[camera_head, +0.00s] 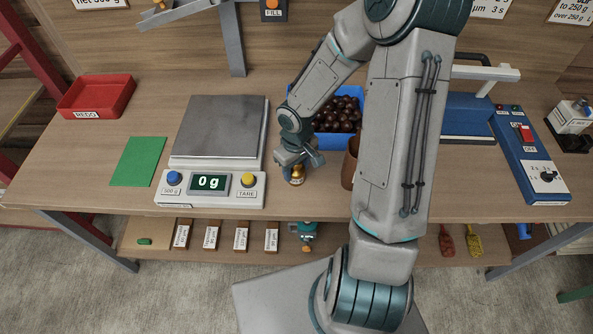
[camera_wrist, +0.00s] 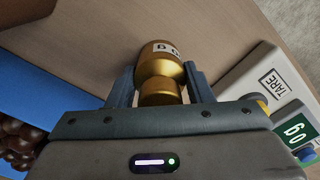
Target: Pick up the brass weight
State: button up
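The brass weight (camera_head: 297,177) stands on the workbench, just right of the scale (camera_head: 217,200). In the wrist view the weight (camera_wrist: 161,66) shows a round gold body with a white label and a narrower knob toward me. My gripper (camera_head: 296,163) is right above it, pointing down. In the wrist view my gripper's fingers (camera_wrist: 160,84) stand on both sides of the knob, very close to the brass. I cannot tell whether they touch it. The scale's display reads 0 g.
A blue crate of chestnuts (camera_head: 343,146) stands behind my gripper on the right. A brown cup-like thing (camera_head: 350,165) is close on the right, partly hidden by my arm. A green mat (camera_head: 138,161) and a red REDO tray (camera_head: 97,97) lie left of the scale.

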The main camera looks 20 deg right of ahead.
jog(key=shift+c, duration=1.1)
jog(key=shift+r, duration=0.1)
jog(key=shift+r, duration=0.5)
jog(key=r, duration=0.3)
jog(key=shift+s+r, duration=0.3)
jog(key=shift+s, duration=0.1)
jog(key=s+r, duration=0.6)
jog(key=s, duration=0.4)
jog(key=shift+s+a+b, duration=0.3)
jog(key=shift+a+b, duration=0.1)
